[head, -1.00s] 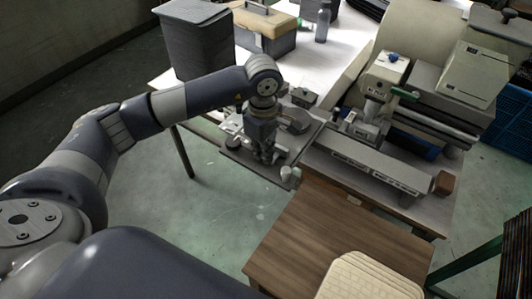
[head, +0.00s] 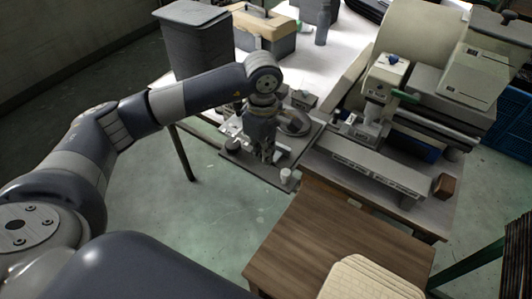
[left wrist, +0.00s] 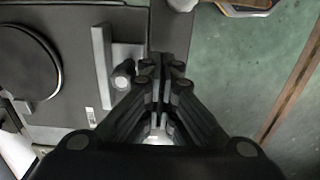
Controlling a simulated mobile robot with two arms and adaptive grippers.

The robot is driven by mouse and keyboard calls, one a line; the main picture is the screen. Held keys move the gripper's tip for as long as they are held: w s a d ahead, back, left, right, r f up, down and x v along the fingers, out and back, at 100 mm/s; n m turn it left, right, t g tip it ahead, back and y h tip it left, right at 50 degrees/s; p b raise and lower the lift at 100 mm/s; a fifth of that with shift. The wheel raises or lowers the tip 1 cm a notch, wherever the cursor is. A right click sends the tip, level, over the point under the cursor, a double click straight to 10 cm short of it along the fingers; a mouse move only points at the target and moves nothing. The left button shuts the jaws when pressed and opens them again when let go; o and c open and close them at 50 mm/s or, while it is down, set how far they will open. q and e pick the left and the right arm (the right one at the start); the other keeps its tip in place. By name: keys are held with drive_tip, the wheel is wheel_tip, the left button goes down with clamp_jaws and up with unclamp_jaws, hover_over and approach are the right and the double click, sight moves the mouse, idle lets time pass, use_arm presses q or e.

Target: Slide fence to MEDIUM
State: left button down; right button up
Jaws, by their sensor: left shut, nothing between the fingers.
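A dark tray panel (head: 235,161) sits at the near edge of the white table, and it fills the left part of the left wrist view (left wrist: 70,20). On it, a light grey upright bar with a side plate, seemingly the fence (left wrist: 103,65), has a small round post (left wrist: 123,78) beside it. My left gripper (head: 265,156) points down over the panel. In the left wrist view its fingers (left wrist: 160,65) are shut and empty, just right of the post; contact is unclear. The gripper hides much of the fence in the head view. No MEDIUM marking is legible. My right gripper is out of view.
A round disc (left wrist: 28,60) lies left of the fence. A white knob (head: 286,176) stands at the panel's near corner, and a dark knob (head: 232,146) at its left. A grey machine (head: 370,165) stands right. Open floor lies in front of the panel.

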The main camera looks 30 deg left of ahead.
use_arm(q)
wheel_tip(320, 180, up, 6)
drive_tip(key=shift+f+p, duration=0.1)
drive_tip(key=shift+p, duration=1.05)
